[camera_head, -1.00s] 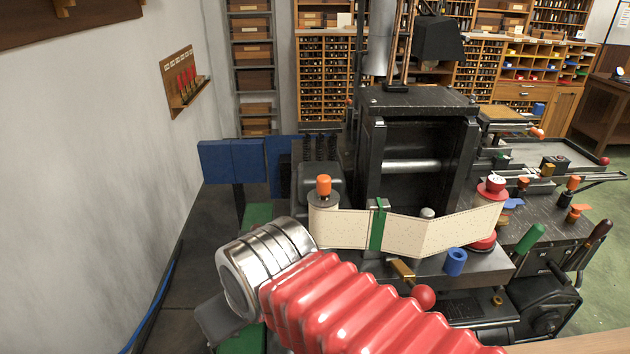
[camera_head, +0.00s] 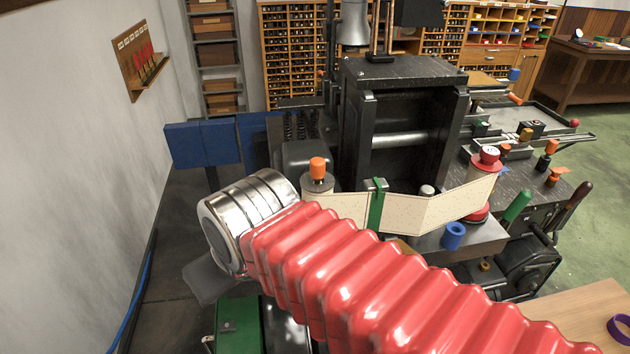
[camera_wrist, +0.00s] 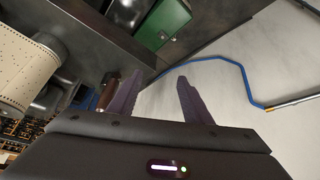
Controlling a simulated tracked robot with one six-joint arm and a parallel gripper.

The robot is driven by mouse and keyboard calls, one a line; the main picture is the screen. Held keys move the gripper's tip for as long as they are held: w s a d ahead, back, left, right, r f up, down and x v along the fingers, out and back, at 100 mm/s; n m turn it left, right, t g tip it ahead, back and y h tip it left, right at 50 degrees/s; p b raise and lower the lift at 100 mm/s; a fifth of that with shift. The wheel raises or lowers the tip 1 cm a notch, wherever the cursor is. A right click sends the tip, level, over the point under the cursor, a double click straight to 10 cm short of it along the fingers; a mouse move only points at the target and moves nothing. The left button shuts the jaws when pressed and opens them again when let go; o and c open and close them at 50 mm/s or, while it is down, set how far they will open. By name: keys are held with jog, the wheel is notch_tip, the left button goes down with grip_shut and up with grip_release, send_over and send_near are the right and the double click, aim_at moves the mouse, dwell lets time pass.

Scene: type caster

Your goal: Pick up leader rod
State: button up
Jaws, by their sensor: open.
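My gripper (camera_wrist: 157,97) shows in the wrist view with its two dark fingers apart and nothing between them. A brown wooden handle (camera_wrist: 107,92) sits just left of the left finger. I cannot tell whether they touch. I cannot tell for certain which thing is the leader rod. A thin rod-like piece (camera_wrist: 292,102) at the end of the blue hose lies at the right edge of the wrist view. In the head view my red bellows arm hides part of the machine, and the fingers cannot be made out.
The black casting machine (camera_head: 400,75) carries a punched paper ribbon (camera_head: 345,208). A green box (camera_wrist: 163,22) stands beyond the fingers. A blue hose (camera_wrist: 232,63) runs along the floor. Blue panels (camera_head: 200,145) stand left of the machine. A wooden tabletop (camera_head: 575,315) is at lower right.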

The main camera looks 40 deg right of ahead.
jog(key=w+d+r+n+g, duration=0.1)
jog(key=w+d+r+g, duration=0.3)
jog(key=d+r, duration=0.95)
notch_tip(320, 180, up, 10)
jog(key=n+g, duration=0.1)
send_over(316, 160)
jog(key=shift+w+d, duration=0.15)
jog(key=shift+d, duration=0.05)
jog(key=shift+f, duration=4.3)
jog(key=shift+a+f, duration=0.15)
jog(key=shift+f, duration=2.45)
jog(key=shift+c, duration=0.7)
